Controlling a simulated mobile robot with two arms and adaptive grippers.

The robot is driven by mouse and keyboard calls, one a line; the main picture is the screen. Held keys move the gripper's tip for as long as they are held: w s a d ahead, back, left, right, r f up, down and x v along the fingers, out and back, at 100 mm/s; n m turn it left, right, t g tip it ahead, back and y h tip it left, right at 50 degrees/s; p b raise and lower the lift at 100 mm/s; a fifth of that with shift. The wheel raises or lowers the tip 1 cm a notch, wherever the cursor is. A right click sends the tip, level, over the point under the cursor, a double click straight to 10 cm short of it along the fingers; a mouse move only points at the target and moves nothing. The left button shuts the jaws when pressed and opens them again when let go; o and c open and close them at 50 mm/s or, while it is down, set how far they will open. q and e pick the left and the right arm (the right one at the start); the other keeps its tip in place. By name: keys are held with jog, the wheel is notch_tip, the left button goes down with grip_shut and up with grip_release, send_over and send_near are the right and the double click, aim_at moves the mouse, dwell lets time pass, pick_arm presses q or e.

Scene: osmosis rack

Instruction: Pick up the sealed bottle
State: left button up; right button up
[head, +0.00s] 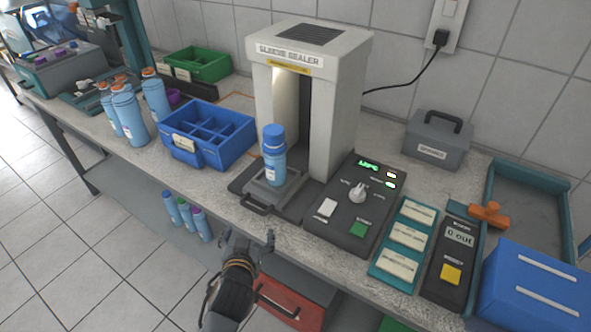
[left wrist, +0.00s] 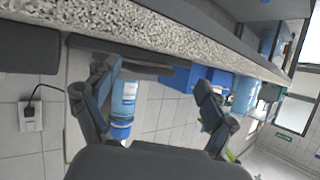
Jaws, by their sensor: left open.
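The sealed bottle (head: 272,165) is light blue with a darker blue cap and a pale label. It stands upright on the small pull-out tray (head: 247,186) in front of the sleeve sealer (head: 336,110). My left gripper (head: 249,238) is open and empty. In the head view it is below and in front of the bottle, near the counter's front edge, and apart from it. In the left wrist view, which looks upside down, the bottle (left wrist: 124,97) shows beyond the left-hand finger, partly hidden by it. My right gripper is not in view.
A blue divided crate (head: 245,151) stands left of the bottle, with several orange-capped bottles (head: 130,117) beyond. The sealer's control box (head: 340,208) is close on the right. The counter edge lies between my gripper and the tray. Small bottles (head: 186,218) stand on a lower shelf.

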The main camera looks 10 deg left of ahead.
aim_at(273, 155)
pick_arm(q)
jog(key=w+d+r+t, duration=0.2)
jog(key=w+r, duration=0.1)
jog(key=r, duration=0.3)
jog(key=w+d+r+t, duration=0.2)
jog(key=r+t, duration=0.1)
jog(key=r, duration=0.4)
jog(key=w, duration=0.2)
jog(key=w+p, duration=0.1)
jog(key=w, duration=0.2)
jog(key=w+a, duration=0.1)
jog(key=w, duration=0.1)
jog(key=shift+w, duration=0.3)
jog(key=shift+w+a+p, duration=0.1)
jog(key=shift+w+p, duration=0.2)
jog(key=shift+w, duration=0.45)
jog(key=w, duration=0.4)
jog(key=shift+w+a+f+p, duration=0.25)
jog(key=shift+w+f+p, duration=0.1)
jog(key=shift+w, duration=0.05)
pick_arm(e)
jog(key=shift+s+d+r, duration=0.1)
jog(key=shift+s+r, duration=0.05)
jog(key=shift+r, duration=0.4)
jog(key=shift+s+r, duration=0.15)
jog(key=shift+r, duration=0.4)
pick_arm(q)
jog(key=shift+s, duration=0.1)
jog(key=shift+c, duration=0.2)
